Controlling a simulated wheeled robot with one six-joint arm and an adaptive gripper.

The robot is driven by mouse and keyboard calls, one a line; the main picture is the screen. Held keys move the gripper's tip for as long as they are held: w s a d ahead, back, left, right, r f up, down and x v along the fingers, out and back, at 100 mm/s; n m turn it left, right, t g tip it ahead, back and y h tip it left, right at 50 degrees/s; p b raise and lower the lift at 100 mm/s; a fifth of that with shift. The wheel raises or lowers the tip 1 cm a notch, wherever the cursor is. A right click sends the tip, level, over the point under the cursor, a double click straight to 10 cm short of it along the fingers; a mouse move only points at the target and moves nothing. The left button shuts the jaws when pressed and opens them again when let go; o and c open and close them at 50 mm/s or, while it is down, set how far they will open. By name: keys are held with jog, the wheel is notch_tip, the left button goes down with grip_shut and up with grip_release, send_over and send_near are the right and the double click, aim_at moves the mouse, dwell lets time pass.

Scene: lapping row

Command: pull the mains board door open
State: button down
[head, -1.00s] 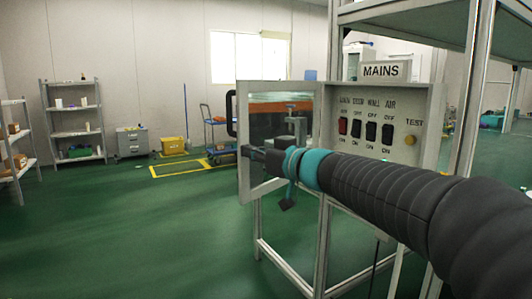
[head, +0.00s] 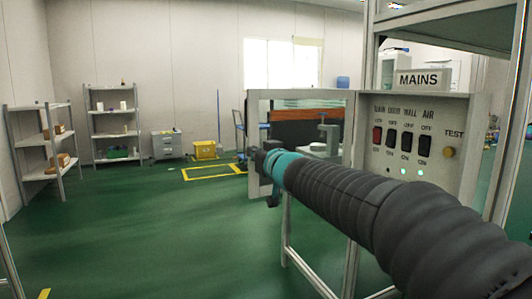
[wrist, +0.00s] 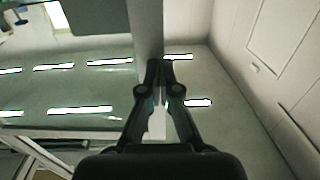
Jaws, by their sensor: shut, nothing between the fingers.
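The mains board (head: 463,110) is a pale grey box with a MAINS sign, a row of switches and a yellow TEST button. Its door (head: 300,94), a grey frame around a clear window, stands swung open to the left of the box, hinged on the box's left side. My gripper (head: 261,160) is at the door's free left edge, low on the frame. Whether it touches the frame cannot be told. In the wrist view my gripper (wrist: 160,64) has its fingertips together with nothing between them, with a pale upright bar behind. The door handle cannot be made out now.
A metal stand post (head: 513,130) rises right of the board. Shelves (head: 112,115), a drawer cabinet (head: 167,145) and a yellow crate (head: 205,150) stand far back left. The green floor (head: 150,230) at the left is open.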

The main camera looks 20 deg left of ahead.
jog(key=shift+s, duration=0.1)
dwell(0.3)
jog(key=v, duration=1.4)
jog(key=w+d+f+m+h, duration=0.1)
jog(key=w+d+f+h, duration=0.2)
jog(key=d+f+h, duration=0.45)
jog(key=s+d+f+m+g+h, duration=0.25)
jog(key=s+d+f+h, duration=0.2)
jog(key=d+f, duration=0.7)
jog(key=s+d+f+m+g, duration=0.2)
jog(key=s+d+f+m, duration=0.1)
jog(key=s+d, duration=0.6)
jog(key=s+d+f+m+g+h, duration=0.1)
jog(key=s+d+f+m, duration=0.2)
jog(key=s+d, duration=0.6)
jog(key=shift+s+f+g+h+p, duration=0.4)
jog(key=shift+s+f, duration=0.2)
jog(key=shift+s, duration=1.4)
